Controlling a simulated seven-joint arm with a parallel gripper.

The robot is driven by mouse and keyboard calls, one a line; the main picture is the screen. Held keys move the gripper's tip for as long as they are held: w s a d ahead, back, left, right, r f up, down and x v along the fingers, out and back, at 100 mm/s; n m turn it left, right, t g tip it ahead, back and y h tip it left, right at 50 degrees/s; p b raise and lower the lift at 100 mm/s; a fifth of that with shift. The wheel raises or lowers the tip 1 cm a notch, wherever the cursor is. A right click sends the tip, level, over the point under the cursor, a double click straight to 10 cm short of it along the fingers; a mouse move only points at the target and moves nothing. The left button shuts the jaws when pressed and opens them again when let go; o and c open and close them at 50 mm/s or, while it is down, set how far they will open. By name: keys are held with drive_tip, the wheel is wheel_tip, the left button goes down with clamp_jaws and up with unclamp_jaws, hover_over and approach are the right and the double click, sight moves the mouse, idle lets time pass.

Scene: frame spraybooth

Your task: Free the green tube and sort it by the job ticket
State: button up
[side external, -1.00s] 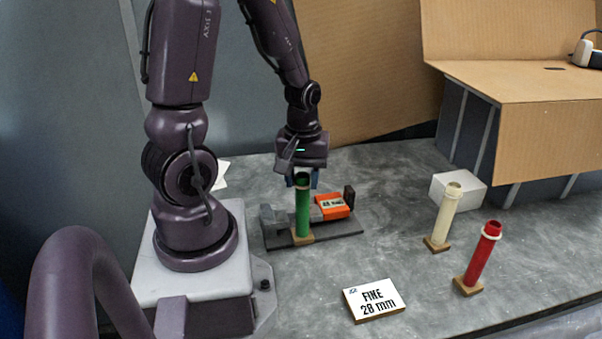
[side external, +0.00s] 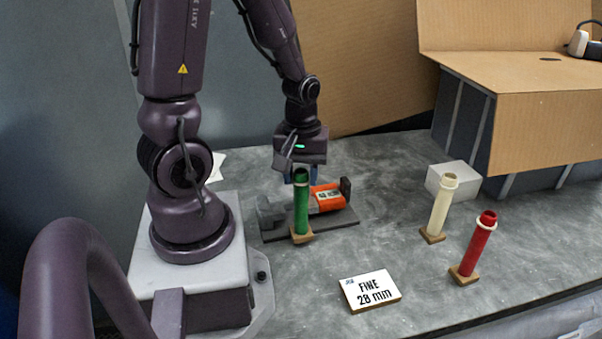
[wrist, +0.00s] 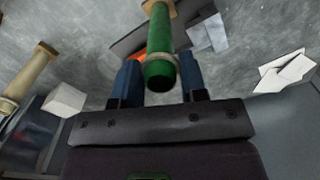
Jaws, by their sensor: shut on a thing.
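The green tube (side external: 301,205) stands upright on a small wooden foot (side external: 301,236) at the front edge of a dark grey fixture (side external: 340,224). My gripper (side external: 302,177) is pointing down at the tube's top end, its blue fingers closed on either side. In the wrist view my gripper (wrist: 161,83) flanks the green tube (wrist: 159,50), whose open rim faces the camera. An orange block (side external: 328,198) with a small label lies on the fixture behind and right of the tube. The job ticket (side external: 370,291) reads "FINE 28 mm" and lies front centre.
A cream tube (side external: 440,207) and a red tube (side external: 475,247) stand on wooden feet at the right. A white box (side external: 453,180) sits behind the cream tube. A cardboard-topped booth (side external: 540,120) fills the back right. The bench between fixture and cream tube is clear.

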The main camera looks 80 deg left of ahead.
drive_tip(key=shift+r, duration=3.4)
drive_tip(key=shift+w, duration=0.1)
drive_tip(key=w+a+r, duration=0.2)
drive_tip(key=w+a, duration=0.3)
drive_tip(key=w, duration=0.4)
drive_tip(key=w+a+r, duration=0.3)
drive_tip(key=w+a, duration=0.2)
drive_tip(key=w, duration=0.3)
drive_tip(key=w+a+f, duration=0.7)
drive_tip(key=w+f, duration=0.5)
drive_tip(key=f, duration=0.1)
drive_tip(key=shift+w+a+m, duration=0.25)
drive_tip(key=shift+a+m, duration=0.05)
drive_tip(key=shift+a, duration=0.1)
drive_tip(key=shift+f, duration=0.25)
